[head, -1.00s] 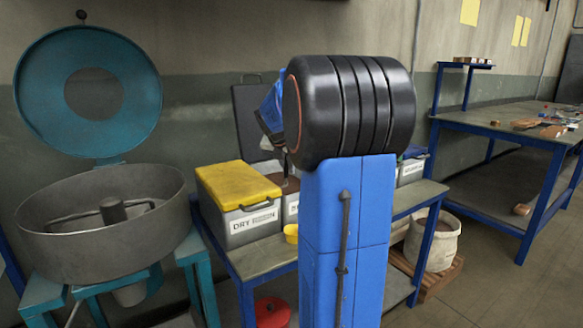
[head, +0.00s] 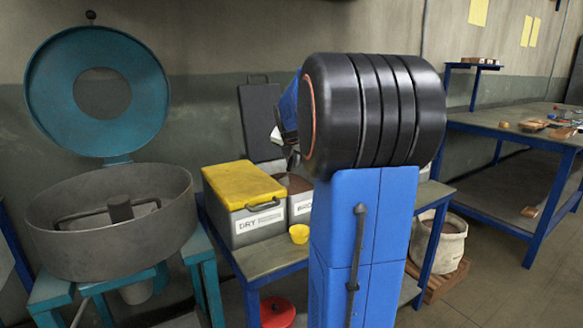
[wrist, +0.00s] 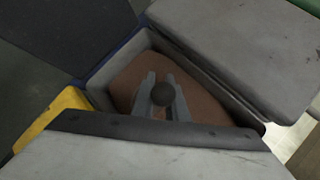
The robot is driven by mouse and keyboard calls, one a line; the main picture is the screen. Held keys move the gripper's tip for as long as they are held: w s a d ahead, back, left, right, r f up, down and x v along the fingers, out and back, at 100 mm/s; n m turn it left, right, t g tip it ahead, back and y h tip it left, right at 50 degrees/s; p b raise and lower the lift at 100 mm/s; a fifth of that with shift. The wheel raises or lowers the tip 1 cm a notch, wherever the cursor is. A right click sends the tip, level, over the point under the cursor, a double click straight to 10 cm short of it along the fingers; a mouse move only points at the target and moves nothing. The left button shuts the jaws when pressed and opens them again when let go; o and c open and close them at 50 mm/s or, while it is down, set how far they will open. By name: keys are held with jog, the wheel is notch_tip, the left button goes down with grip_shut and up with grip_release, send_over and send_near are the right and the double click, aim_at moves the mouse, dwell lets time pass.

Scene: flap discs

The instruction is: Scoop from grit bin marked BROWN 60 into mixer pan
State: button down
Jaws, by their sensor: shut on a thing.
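The bin (head: 300,206) with a partly hidden label beginning "BRO" stands open, its dark lid (head: 262,122) raised behind it. In the wrist view, brown grit (wrist: 205,108) lies inside the grey bin wall (wrist: 205,72). My gripper (wrist: 162,90) is over the grit, its two grey fingers shut on a dark round-ended handle, seen end-on. Whether the handle's lower end is in the grit is hidden. In the head view my arm hides most of the gripper. The grey mixer pan (head: 100,235) is at the left, with its teal lid (head: 55,95) raised.
A bin labelled DRY (head: 240,222) with a yellow lid (head: 243,182) stands left of the open bin. A yellow cup (head: 299,233) sits on the bench in front. A closed grey lid (wrist: 235,45) borders the open bin in the wrist view. A white bucket (head: 452,242) stands on a pallet.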

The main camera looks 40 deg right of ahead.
jog(key=s+r+m+t, duration=0.1)
jog(key=s+r+t, duration=0.3)
jog(key=r, duration=0.5)
jog(key=shift+d+m, duration=0.3)
jog(key=shift+d, duration=0.15)
jog(key=shift+r, duration=0.1)
jog(key=shift+w, duration=0.2)
dwell(1.0)
